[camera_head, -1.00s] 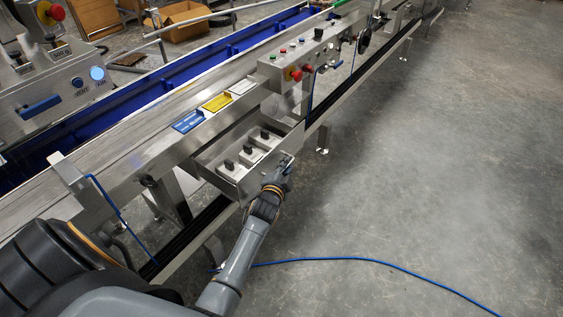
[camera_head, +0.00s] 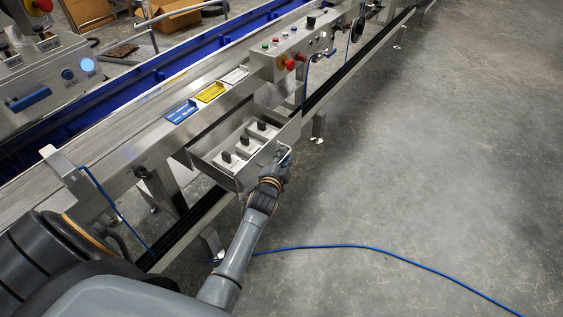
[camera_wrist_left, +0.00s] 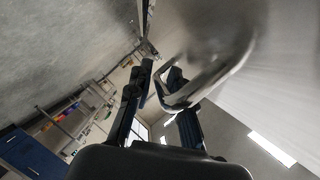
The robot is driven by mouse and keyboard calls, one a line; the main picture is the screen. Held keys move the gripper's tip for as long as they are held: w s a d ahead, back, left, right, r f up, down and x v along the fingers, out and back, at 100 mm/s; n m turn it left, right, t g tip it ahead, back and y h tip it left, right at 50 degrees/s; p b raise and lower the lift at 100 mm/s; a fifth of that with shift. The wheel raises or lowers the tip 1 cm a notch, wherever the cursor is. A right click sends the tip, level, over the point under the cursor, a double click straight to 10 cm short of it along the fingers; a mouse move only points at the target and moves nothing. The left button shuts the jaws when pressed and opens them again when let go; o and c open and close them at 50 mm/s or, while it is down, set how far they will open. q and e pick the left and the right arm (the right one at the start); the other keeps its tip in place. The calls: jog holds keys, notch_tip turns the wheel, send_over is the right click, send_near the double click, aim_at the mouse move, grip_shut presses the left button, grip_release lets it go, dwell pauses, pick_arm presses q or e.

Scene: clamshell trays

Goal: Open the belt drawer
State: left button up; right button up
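The belt drawer (camera_head: 238,178) is a shallow metal drawer standing pulled out from the side of the conveyor. Its inside shows, with several pale blocks with black knobs (camera_head: 243,140). A metal bar handle (camera_head: 286,150) is on its front face. My left gripper (camera_head: 279,160) is at this handle. In the left wrist view, the two dark fingers of my left gripper (camera_wrist_left: 160,78) are on either side of the curved handle (camera_wrist_left: 188,92), closed around it. The shiny drawer front (camera_wrist_left: 245,80) fills the right side there. My right gripper is in neither view.
The conveyor (camera_head: 120,138) runs diagonally, with blue, yellow and white labels above the drawer. A control box (camera_head: 290,48) with red buttons sits beyond it. A blue hose (camera_head: 345,246) lies on the floor. The floor at the right is clear.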

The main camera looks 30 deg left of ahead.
pick_arm(q)
jog(key=v, duration=1.2)
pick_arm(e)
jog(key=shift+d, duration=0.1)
pick_arm(q)
jog(key=shift+f, duration=0.15)
jog(key=s+d+f+n+g+h, duration=0.1)
jog(key=s+d+f+g, duration=0.15)
jog(key=f, duration=0.35)
jog(key=s+d+f+n+g+h, duration=0.1)
jog(key=s+d+f+g, duration=0.1)
jog(key=s+f, duration=0.3)
jog(key=s+d+f+n+g+h, duration=0.1)
jog(key=s+d+f+n+g, duration=0.15)
jog(key=f, duration=0.45)
jog(key=s+d+f+n+g+h, duration=0.15)
jog(key=s+f+g, duration=0.65)
jog(key=s, duration=0.9)
jog(key=s+a+f+t+p, duration=0.1)
jog(key=s+a+p, duration=0.1)
jog(key=s+p, duration=1.3)
jog(key=shift+f+p, duration=0.35)
jog(key=shift+f, duration=0.05)
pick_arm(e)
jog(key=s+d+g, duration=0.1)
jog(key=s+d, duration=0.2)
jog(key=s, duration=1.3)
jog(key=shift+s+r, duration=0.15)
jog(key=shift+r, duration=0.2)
